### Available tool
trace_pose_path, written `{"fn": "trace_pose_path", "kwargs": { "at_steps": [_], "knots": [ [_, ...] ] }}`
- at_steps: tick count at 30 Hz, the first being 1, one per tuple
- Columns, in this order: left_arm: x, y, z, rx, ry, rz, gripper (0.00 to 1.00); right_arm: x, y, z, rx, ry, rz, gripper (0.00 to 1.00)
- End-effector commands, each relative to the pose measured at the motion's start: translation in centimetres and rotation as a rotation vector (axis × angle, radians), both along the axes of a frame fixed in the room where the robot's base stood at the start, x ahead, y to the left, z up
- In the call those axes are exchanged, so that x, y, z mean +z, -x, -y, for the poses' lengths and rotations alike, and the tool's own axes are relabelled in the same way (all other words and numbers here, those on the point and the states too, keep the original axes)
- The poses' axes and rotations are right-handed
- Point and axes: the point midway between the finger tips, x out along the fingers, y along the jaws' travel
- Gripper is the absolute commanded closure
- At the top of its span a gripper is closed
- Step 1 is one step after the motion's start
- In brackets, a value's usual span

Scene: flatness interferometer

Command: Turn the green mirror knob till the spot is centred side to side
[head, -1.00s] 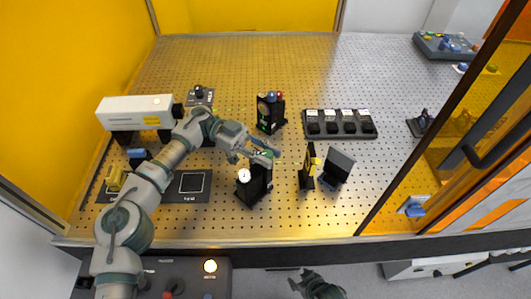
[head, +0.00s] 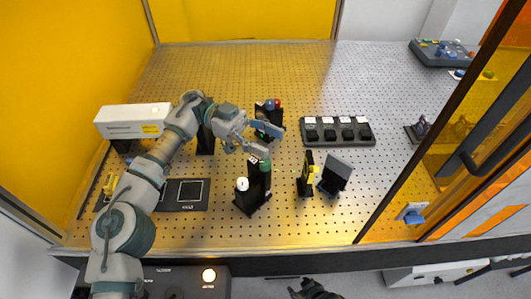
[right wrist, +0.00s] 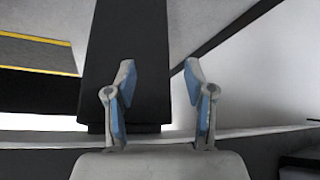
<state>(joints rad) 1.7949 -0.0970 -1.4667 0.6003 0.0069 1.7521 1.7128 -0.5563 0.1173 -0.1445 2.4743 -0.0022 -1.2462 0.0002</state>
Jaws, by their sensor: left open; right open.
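A black mirror mount (head: 254,190) stands front centre in the head view, with a white round knob on its left side and a green knob (head: 265,164) at its top. A second black mount behind it carries a red knob (head: 277,104) and a blue one; my left gripper partly covers it. My left gripper (head: 264,140) is open and empty, above and behind the front mount, its fingers pointing right. I cannot tell if it touches the rear mount. My right gripper (right wrist: 160,95) is open and empty, low at the front. I cannot make out a light spot.
A white laser box (head: 133,121) stands at left. A yellow-marked post (head: 306,172) and a tilted grey panel (head: 336,172) stand right of the front mount. A black tray (head: 338,132) is behind them. An orange door (head: 480,130) bounds the right side.

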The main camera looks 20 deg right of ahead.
Motion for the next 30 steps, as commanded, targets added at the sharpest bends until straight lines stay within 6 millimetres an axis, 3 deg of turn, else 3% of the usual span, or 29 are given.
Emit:
{"fn": "trace_pose_path", "kwargs": {
  "at_steps": [6, 17, 20, 30],
  "knots": [
    [2.2, -0.1, 0.1, 0.000, 0.000, 0.000, 0.46, 0.0, 0.0, 0.0, 0.000, 0.000, 0.000, 0.46],
    [2.6, 0.0, 0.0, 0.000, 0.000, 0.001, 0.46, -0.2, 0.0, 0.0, 0.001, 0.001, -0.004, 0.47],
    [3.9, 0.3, 0.0, 0.000, 0.000, 0.011, 0.46, -1.5, -0.1, 0.0, 0.000, 0.006, -0.026, 0.47],
    [9.4, 1.4, 0.1, -0.001, 0.000, 0.046, 0.46, -10.2, 1.5, 0.5, 0.001, 0.037, -0.163, 0.47]
  ]
}}
